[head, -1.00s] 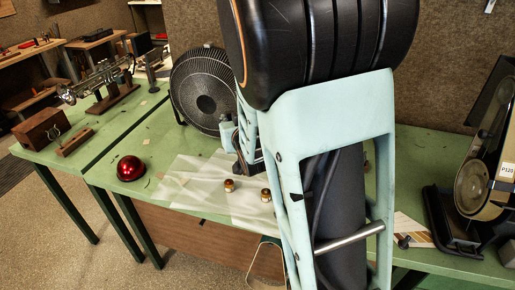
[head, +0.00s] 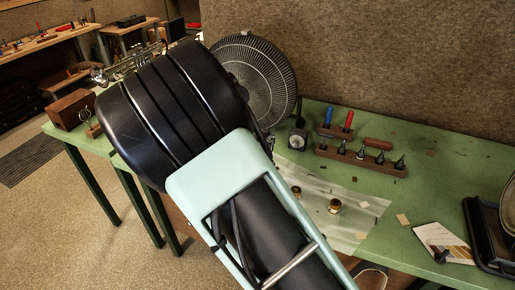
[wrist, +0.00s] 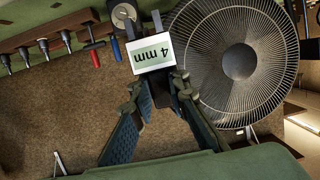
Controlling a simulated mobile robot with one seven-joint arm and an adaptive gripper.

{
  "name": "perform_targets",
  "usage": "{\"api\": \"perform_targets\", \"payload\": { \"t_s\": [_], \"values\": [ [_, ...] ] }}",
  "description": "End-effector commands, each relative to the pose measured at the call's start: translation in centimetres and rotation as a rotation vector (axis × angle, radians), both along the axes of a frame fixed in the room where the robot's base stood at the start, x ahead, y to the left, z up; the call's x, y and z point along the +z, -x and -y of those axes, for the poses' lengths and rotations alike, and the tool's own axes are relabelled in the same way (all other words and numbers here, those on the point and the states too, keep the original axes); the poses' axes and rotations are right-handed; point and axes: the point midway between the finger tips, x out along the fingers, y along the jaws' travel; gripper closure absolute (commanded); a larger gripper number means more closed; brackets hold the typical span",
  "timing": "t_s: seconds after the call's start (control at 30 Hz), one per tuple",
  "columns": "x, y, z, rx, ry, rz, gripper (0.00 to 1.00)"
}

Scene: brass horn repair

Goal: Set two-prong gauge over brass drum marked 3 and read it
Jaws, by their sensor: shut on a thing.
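My gripper (wrist: 160,84) is shut on the two-prong gauge (wrist: 152,54), which shows in the wrist view. Its white and green face reads "4 mm" upside down. Two dark prongs rise past the face toward the top of the picture, with no drum visible between them. In the head view my arm hides the gripper and gauge. Two small brass drums, one at the right (head: 334,206) and one at the left (head: 296,191), stand on the pale sheet (head: 345,228). Their markings are too small to read.
A round black fan (head: 262,82) stands at the back of the green bench (head: 440,195). A small dial block (head: 298,139) and a wooden tool rack (head: 360,160) stand right of it. A dark tray (head: 485,235) is at the far right. The bench between rack and tray is mostly clear.

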Motion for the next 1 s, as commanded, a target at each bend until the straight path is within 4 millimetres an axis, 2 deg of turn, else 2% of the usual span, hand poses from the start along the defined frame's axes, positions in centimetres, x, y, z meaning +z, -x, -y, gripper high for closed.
{"api": "perform_targets", "payload": {
  "t_s": [0.03,0.2,0.77,1.0],
  "values": [
    [-0.7,0.5,-1.0,-0.007,0.003,0.0,1.0],
    [-1.9,1.5,-2.3,-0.038,-0.001,-0.002,1.0],
    [-1.9,1.9,-2.4,-0.049,-0.003,-0.003,1.0],
    [-3.9,1.9,-2.5,-0.047,-0.003,-0.004,1.0]
  ]
}}
